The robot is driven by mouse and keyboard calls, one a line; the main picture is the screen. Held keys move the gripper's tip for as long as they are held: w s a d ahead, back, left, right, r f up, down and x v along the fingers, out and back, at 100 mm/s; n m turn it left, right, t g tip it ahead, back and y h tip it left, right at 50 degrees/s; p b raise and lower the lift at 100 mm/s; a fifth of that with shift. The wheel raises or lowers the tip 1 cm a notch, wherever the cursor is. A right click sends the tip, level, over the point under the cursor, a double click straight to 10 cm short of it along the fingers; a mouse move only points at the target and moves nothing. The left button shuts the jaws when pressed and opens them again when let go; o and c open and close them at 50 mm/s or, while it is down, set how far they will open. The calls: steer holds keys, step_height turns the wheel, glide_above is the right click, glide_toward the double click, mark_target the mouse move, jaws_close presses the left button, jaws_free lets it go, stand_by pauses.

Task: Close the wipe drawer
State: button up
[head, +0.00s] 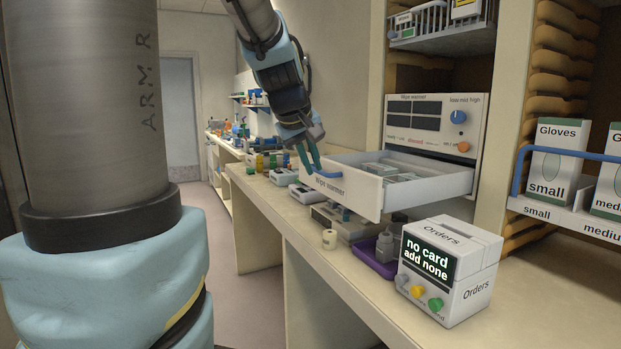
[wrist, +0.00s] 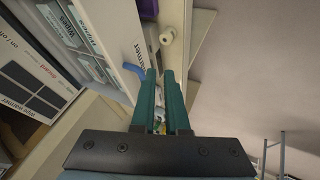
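The wipe drawer (head: 352,190) is pulled out of the wipe warmer (head: 436,128) in the head view, its white front facing left and packs of wipes inside. In the wrist view the open drawer (wrist: 116,32) and the wipe packs (wrist: 84,40) show at upper left. A blue handle (head: 324,174) is on the drawer front; it also shows in the wrist view (wrist: 134,70). My gripper (head: 312,158) is at the drawer front by the handle. In the wrist view its green fingers (wrist: 160,76) are close together with a narrow gap, beside the handle. Nothing shows between them; contact is unclear.
An orders box (head: 450,272) stands on the counter at front right. Glove boxes (head: 556,160) sit on the right shelf. The floor (head: 240,295) is clear at left.

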mark_target(342, 179)
steer(key=shift+w+r, duration=0.2)
steer(key=shift+w, duration=0.05)
jaws_close()
steer(key=shift+w+d+f+p, duration=0.7)
steer(key=shift+w+d+f, duration=0.3)
steer(key=shift+w+f, duration=0.25)
steer(key=shift+w+d+f+p, duration=0.65)
steer(key=shift+w+d+f, duration=0.4)
steer(key=shift+f, duration=0.3)
steer(key=shift+w+d+f+p, duration=0.7)
steer(key=shift+w+d+f, duration=0.3)
steer(key=shift+w+f, duration=0.25)
